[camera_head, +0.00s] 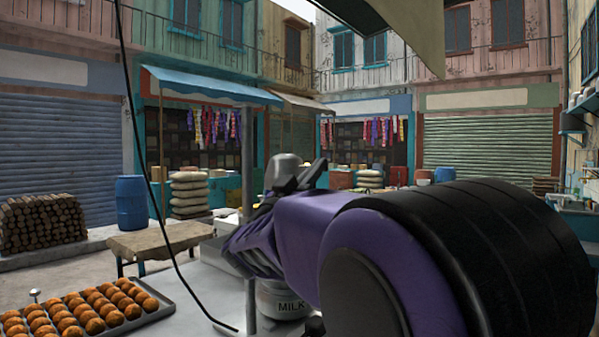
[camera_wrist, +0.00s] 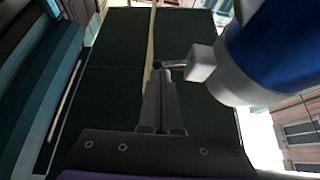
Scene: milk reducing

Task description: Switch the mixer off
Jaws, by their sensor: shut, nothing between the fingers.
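In the wrist view, a blue and white cylindrical body (camera_wrist: 262,62), which looks like the mixer, fills the upper right. A white block (camera_wrist: 200,63) sticks out from its left side, with a short bent metal lever (camera_wrist: 175,64) reaching left. My gripper (camera_wrist: 160,78) is shut and empty, its tips just below the lever's rounded end; I cannot tell whether they touch. In the head view, a grey rounded top (camera_head: 285,168) shows behind my purple and black arm, which hides most of that area. A pot marked MILK (camera_head: 283,300) stands partly hidden below my arm.
A tray (camera_head: 165,305) of round orange-brown balls lies on the white counter (camera_head: 215,290) at lower left. A thin pole (camera_head: 248,150) and a dark hanging cable (camera_head: 150,180) rise in front. A low table (camera_head: 160,238) and a blue barrel (camera_head: 131,202) stand beyond.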

